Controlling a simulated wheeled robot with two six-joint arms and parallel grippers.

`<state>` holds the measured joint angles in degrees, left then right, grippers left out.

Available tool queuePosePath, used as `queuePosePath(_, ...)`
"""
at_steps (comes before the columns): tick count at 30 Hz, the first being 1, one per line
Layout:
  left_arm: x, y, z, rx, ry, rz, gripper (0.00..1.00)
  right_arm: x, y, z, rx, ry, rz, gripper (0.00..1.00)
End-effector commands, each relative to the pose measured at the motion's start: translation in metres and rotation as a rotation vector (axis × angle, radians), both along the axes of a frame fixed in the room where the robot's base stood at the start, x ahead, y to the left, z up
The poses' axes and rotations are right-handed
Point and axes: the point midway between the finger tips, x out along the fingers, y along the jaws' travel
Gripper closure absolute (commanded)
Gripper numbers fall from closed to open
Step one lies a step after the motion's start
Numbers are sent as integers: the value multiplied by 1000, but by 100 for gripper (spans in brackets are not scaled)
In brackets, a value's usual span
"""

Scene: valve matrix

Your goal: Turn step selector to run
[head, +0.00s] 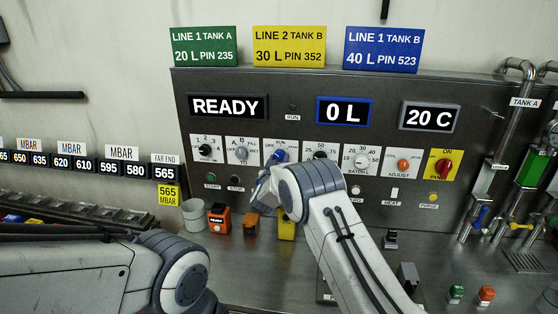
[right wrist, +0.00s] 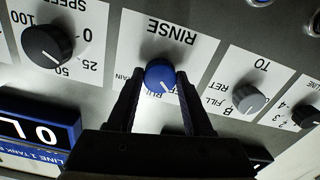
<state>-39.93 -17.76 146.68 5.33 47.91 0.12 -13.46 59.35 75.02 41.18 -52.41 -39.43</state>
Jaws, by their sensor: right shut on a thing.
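The step selector is a blue knob (right wrist: 160,74) on a white plate, seen upside down in the right wrist view. My right gripper (right wrist: 160,80) is shut on this knob, one dark finger on each side. The knob's white pointer line slants toward the lower right in that view. RINSE is printed above the knob there; the lettering at its left and below is partly covered by the fingers. In the head view the selector plate (head: 268,146) shows only in part behind my right arm. My left arm reaches in at lower left; its gripper is out of view.
A grey fill knob (right wrist: 249,98) and a black speed knob (right wrist: 47,46) flank the selector closely. The panel displays read READY (head: 227,106), 0 L (head: 343,111) and 20 C (head: 430,117). Small orange (head: 219,218) and yellow (head: 287,228) items stand on the bench below.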

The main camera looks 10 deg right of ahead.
Motion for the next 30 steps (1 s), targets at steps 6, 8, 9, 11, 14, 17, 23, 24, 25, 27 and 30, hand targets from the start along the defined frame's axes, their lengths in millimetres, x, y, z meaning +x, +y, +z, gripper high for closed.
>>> queuePosePath(6,0,0,-11,0,0,0,50,0,0,-2,42,-15,0,100)
queuePosePath(8,0,0,-17,0,0,-1,50,0,0,-3,66,-23,0,100)
queuePosePath(9,0,0,-22,0,0,-1,50,0,0,-4,87,-30,-1,100)
queuePosePath(11,0,0,-30,0,0,-1,50,0,0,-4,123,-43,0,100)
queuePosePath(14,0,0,-44,0,0,-2,50,0,0,-5,194,-66,1,100)
queuePosePath(17,0,0,-59,0,0,-3,50,0,0,-6,277,-94,0,100)
queuePosePath(23,0,0,-87,0,0,-3,50,0,0,-5,451,-151,0,100)
queuePosePath(24,0,0,-91,0,0,-3,50,0,1,-5,483,-161,1,100)
queuePosePath(25,0,0,-95,0,0,-3,50,0,0,-5,507,-169,1,100)
queuePosePath(27,0,0,-102,0,0,-3,50,0,0,-4,563,-187,0,100)
queuePosePath(30,0,0,-111,0,0,-3,50,0,1,-3,632,-208,0,100)
